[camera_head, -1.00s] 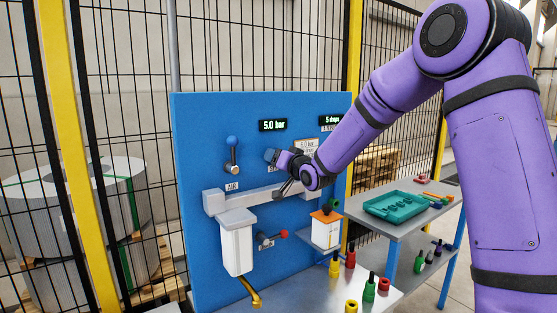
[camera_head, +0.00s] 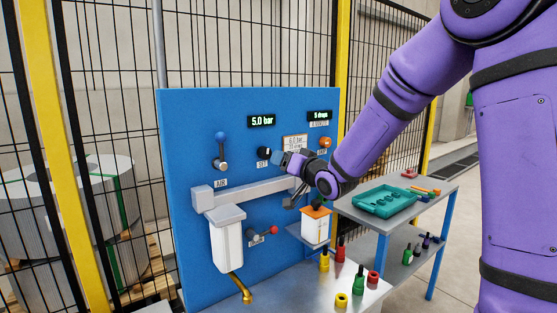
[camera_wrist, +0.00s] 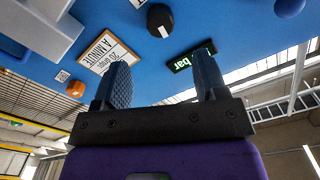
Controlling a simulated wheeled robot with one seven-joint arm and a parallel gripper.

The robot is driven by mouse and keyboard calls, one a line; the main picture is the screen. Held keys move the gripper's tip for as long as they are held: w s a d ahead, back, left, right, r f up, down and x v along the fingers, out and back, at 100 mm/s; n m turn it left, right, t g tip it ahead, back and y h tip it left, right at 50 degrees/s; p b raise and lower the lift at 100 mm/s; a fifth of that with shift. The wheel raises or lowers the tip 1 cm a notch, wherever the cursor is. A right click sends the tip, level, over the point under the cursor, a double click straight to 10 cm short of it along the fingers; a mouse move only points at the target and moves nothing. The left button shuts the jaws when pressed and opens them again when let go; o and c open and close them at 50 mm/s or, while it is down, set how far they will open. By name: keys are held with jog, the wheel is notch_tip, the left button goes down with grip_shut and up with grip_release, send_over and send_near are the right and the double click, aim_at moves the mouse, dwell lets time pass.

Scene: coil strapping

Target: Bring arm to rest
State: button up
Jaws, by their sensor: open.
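My gripper (camera_head: 292,170) is in front of the blue panel (camera_head: 180,130), near the black SET knob (camera_head: 264,153) and just above the orange-topped oiler bowl (camera_head: 316,225). In the wrist view its two grey fingers stand apart with nothing between them (camera_wrist: 160,85). Beyond the fingers are the black knob (camera_wrist: 160,19), a label plate (camera_wrist: 108,52), an orange knob (camera_wrist: 75,89) and a bar display (camera_wrist: 193,57). The purple arm reaches in from the right. In the head view the display (camera_head: 261,121) reads 5.0 bar.
A side table holds a teal tray (camera_head: 385,211). Several coloured bottles, including a red one (camera_head: 340,250), stand on the grey bench (camera_head: 290,285) below the panel. A blue-knobbed AIR lever (camera_head: 220,150) and a clear-white filter bowl (camera_head: 226,245) are left. Wire fencing stands behind.

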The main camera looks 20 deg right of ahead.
jog(key=shift+s+d, duration=0.15)
jog(key=shift+s, duration=0.3)
jog(key=s+d+g+h, duration=0.1)
jog(key=s+g, duration=0.3)
jog(key=s, duration=0.8)
jog(key=s+d+r+n+g+h, duration=0.1)
jog(key=s+g, duration=0.3)
jog(key=s, duration=0.9)
jog(key=s+d+g+h, duration=0.1)
jog(key=s+g+h, duration=0.2)
jog(key=s, duration=1)
jog(key=shift+s+d+r+n+g+h, duration=0.3)
jog(key=shift+r+n+g, duration=0.1)
jog(key=shift+g, duration=0.1)
jog(key=shift+w, duration=0.1)
